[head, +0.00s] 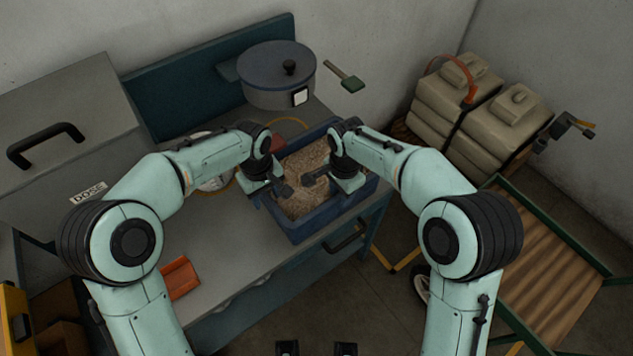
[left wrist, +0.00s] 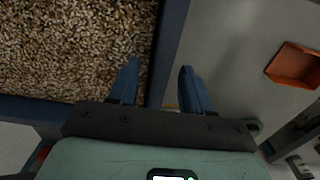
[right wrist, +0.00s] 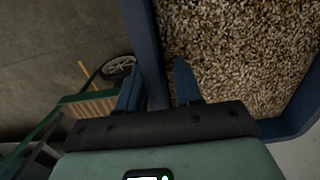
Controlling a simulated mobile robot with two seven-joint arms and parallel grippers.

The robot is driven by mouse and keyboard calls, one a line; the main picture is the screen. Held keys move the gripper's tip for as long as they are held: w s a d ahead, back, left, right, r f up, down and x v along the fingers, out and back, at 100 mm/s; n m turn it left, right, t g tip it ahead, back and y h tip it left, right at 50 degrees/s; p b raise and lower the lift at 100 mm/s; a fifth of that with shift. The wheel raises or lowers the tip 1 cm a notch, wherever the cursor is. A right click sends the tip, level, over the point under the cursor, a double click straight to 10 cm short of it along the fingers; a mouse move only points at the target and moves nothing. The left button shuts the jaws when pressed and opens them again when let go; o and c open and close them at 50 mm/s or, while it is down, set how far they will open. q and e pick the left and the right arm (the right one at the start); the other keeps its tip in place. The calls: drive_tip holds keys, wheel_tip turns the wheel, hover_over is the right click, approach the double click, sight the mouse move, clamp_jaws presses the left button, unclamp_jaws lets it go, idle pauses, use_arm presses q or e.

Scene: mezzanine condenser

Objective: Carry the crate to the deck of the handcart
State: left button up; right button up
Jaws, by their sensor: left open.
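The blue crate (head: 335,218), filled with tan pellets (head: 301,202), sits on the grey bench top. My left gripper (head: 271,194) is at its left wall. In the left wrist view its open fingers stand on either side of the crate's wall (left wrist: 172,45), one over the pellets and one outside. My right gripper (head: 328,183) is at the opposite wall. In the right wrist view its fingers straddle that wall (right wrist: 146,40) closely; whether they press on it is unclear. The handcart (head: 545,255), with a slatted wooden deck and green frame, stands at the lower right; the deck looks empty.
A grey lidded pot (head: 275,80) stands behind the crate. A grey box marked DOSE (head: 60,145) is at the left. An orange tray (head: 180,278) lies on the bench (head: 228,265). Beige canisters (head: 470,105) stand right of the bench. Floor shows between bench and handcart.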

use_arm(q)
drive_tip(key=shift+f, duration=0.1)
use_arm(e)
drive_tip(key=shift+f, duration=0.1)
use_arm(q)
drive_tip(key=c, duration=0.6)
use_arm(e)
drive_tip(key=c, duration=0.6)
use_arm(q)
clamp_jaws()
use_arm(e)
clamp_jaws()
use_arm(q)
drive_tip(key=shift+w+r, duration=0.15)
drive_tip(key=shift+r, duration=0.15)
use_arm(e)
drive_tip(key=shift+w+r, duration=0.2)
drive_tip(key=shift+r, duration=0.1)
